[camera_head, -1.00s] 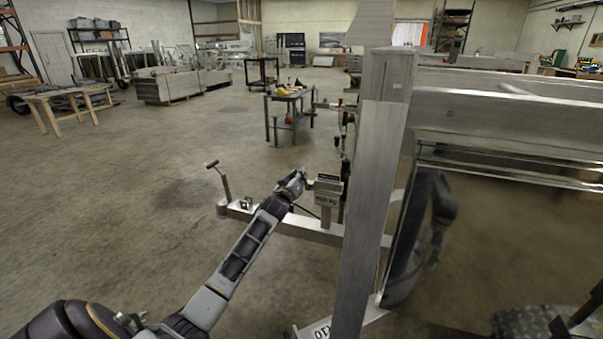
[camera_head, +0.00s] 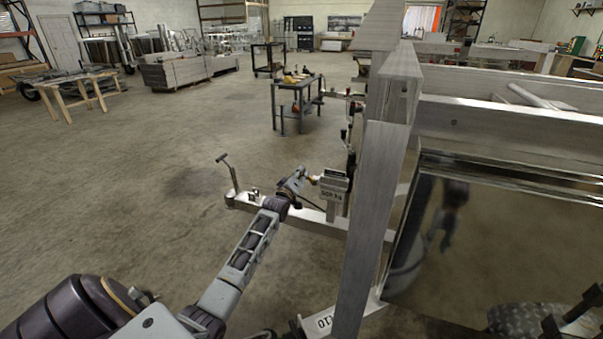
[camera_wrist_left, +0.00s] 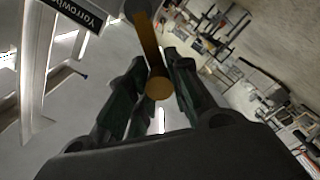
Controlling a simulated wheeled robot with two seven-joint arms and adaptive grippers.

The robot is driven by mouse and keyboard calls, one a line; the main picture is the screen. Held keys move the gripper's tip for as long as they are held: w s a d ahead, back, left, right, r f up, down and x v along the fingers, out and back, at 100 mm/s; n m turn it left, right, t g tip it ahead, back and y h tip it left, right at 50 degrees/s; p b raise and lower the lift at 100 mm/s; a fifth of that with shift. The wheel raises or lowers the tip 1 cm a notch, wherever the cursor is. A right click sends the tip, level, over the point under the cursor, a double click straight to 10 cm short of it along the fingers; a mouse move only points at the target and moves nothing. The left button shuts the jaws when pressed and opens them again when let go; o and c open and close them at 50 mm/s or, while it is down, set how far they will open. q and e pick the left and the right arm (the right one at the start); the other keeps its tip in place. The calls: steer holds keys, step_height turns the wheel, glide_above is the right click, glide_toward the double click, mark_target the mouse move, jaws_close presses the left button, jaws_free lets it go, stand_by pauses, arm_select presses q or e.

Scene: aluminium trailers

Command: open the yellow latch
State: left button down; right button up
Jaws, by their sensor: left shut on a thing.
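The yellow latch (camera_wrist_left: 148,48) shows in the left wrist view as a brownish-yellow round bar with a blunt end. Its end lies between the two dark fingers of my left gripper (camera_wrist_left: 158,92), which is shut on it. In the head view my left gripper (camera_head: 303,176) is at the left side of a grey labelled box on the trailer's drawbar. The latch is too small there to make out clearly. My right gripper cannot be made out in these frames.
The labelled box (camera_head: 333,184) stands on the aluminium drawbar (camera_head: 318,219). A tall metal post (camera_head: 372,215) and a shiny reflecting panel (camera_head: 490,240) stand to the right. A small workbench (camera_head: 297,88) is behind. The concrete floor at left is open.

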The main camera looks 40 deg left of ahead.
arm_select(q)
steer(key=shift+s+a+f+n+p, duration=0.1)
steer(key=shift+a+f+n+p, duration=0.15)
steer(key=shift+n, duration=0.3)
steer(key=shift+a+f+n+p, duration=0.1)
steer(key=shift+f+n+p, duration=0.1)
steer(key=shift+n+p, duration=0.25)
steer(key=shift+f+n, duration=0.15)
steer(key=shift+n, duration=0.15)
arm_select(e)
steer(key=shift+d+f+g, duration=0.2)
steer(key=shift+f+g, duration=0.1)
steer(key=shift+f, duration=0.95)
arm_select(q)
steer(key=shift+a, duration=0.1)
steer(key=c, duration=1.3)
jaws_free()
arm_select(e)
steer(key=shift+r, duration=0.1)
